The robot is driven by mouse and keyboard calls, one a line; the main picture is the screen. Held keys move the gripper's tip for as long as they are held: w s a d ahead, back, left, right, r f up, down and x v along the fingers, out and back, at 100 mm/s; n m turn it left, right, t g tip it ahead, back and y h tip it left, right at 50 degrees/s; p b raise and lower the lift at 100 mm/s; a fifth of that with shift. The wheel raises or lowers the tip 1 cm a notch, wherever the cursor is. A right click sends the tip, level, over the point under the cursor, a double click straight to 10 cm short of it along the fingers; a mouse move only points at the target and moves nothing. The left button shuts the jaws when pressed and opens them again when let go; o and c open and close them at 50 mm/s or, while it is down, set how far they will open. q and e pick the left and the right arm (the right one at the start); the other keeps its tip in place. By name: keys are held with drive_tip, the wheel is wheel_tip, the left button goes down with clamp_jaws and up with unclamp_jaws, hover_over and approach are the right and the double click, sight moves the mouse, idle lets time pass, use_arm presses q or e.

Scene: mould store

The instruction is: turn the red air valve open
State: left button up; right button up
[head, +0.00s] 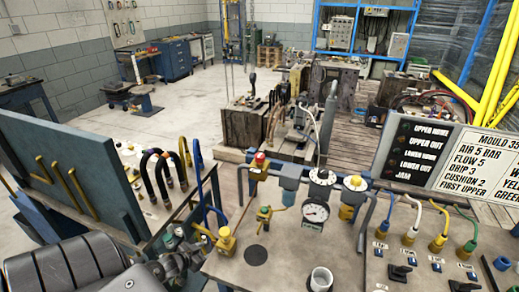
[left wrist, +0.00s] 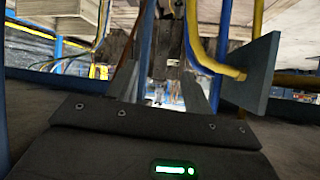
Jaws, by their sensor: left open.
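A red knob (head: 259,158) sits on a yellow valve body (head: 259,173) at the back left of the grey panel table (head: 310,245). It is the only clearly red valve part I see on this table. My left gripper (head: 181,256) is open, low at the table's left edge, in front of and left of the red knob and apart from it. In the left wrist view its jaws (left wrist: 167,92) show above the dark gripper body, with nothing clearly between them. I cannot make out the red knob in that view. My right gripper is not in view.
A yellow fitting (head: 226,242) with a blue hose stands just right of my left gripper. A blue-grey board (head: 68,165) with hoses stands at left.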

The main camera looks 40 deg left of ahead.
use_arm(q)
drive_tip(key=w+r+m+t+h+p, duration=0.15)
drive_tip(key=w+r, duration=0.25)
drive_tip(key=r, duration=0.6)
drive_tip(key=w+r+t+h, duration=0.2)
drive_tip(key=w+r, duration=0.3)
drive_tip(key=r, duration=0.6)
drive_tip(key=m+t+h+p, duration=0.1)
drive_tip(key=m+h, duration=0.3)
drive_tip(key=h, duration=0.2)
approach(260, 155)
drive_tip(key=shift+y, duration=0.25)
drive_tip(key=p+x, duration=0.3)
drive_tip(key=x, duration=0.5)
drive_tip(key=shift+w+d+r+p, duration=0.1)
drive_tip(key=shift+w+d+p, duration=0.15)
drive_tip(key=shift+w+p, duration=0.05)
drive_tip(key=shift+w+d, duration=0.3)
drive_tip(key=shift+w, duration=0.2)
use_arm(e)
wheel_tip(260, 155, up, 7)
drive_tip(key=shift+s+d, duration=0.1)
use_arm(q)
drive_tip(key=c, duration=0.9)
drive_tip(key=shift+c, duration=0.2)
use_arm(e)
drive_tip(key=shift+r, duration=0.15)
